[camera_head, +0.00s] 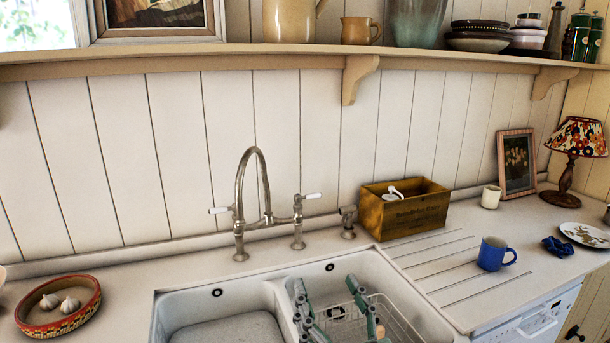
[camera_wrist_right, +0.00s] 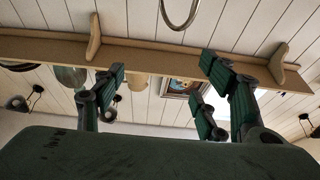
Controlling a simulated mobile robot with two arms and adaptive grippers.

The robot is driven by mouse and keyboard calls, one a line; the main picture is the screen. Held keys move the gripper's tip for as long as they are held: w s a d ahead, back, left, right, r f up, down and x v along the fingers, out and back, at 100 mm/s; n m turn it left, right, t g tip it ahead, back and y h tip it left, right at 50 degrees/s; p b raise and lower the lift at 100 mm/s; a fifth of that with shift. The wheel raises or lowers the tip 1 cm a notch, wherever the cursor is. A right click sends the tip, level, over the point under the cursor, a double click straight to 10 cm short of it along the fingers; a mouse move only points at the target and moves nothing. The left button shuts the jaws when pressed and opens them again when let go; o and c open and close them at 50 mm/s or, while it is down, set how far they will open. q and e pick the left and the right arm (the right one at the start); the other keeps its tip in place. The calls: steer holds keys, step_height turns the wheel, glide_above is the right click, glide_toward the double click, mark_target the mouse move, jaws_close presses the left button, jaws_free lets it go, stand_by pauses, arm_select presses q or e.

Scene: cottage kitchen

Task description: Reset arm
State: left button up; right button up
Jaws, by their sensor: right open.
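My right gripper (camera_head: 325,288) shows at the bottom of the head view, its dark green fingers spread apart over the right part of the sink. Its jaws are open and nothing is between them. In the right wrist view, the open fingers (camera_wrist_right: 165,85) stand wide apart on both sides, with the wall and shelf beyond. That view appears upside down. My left gripper is in neither view.
A white double sink (camera_head: 170,310) holds a wire rack (camera_head: 400,318), with a tall tap (camera_head: 240,210) behind. A yellow box (camera_head: 370,212), blue mug (camera_head: 492,254) and blue cloth (camera_head: 557,247) are to the right. A bowl with garlic (camera_head: 85,320) is at left. A shelf (camera_head: 230,60) runs above.

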steer(key=s+d+f+m+g+h, duration=0.2)
steer(key=s+d+f+g+h, duration=0.15)
steer(key=d+f, duration=0.55)
steer(key=s+d+f+m+g+h, duration=0.25)
steer(key=d+f+g+h, duration=0.2)
steer(key=f, duration=0.75)
steer(key=s+d+f+n+g, duration=0.1)
steer(key=s+d+f+g, duration=0.1)
steer(key=s+f+g, duration=0.6)
steer(key=s+d+f+n+g, duration=0.15)
steer(key=s+f, duration=0.25)
steer(key=s, duration=0.8)
step_height(320, 180, down, 30)
steer(key=b, duration=0.5)
steer(key=s+d+f+g+b, duration=0.1)
steer(key=s+f+b, duration=0.1)
steer(key=s+f, duration=0.7)
steer(key=s+d+f+g+b, duration=0.1)
steer(key=s+f+b, duration=0.2)
steer(key=s+f, duration=0.5)
step_height(320, 180, down, 5)
steer(key=shift+s+d+f+y, duration=0.15)
steer(key=shift+s+d+y, duration=0.15)
steer(key=shift+s, duration=0.05)
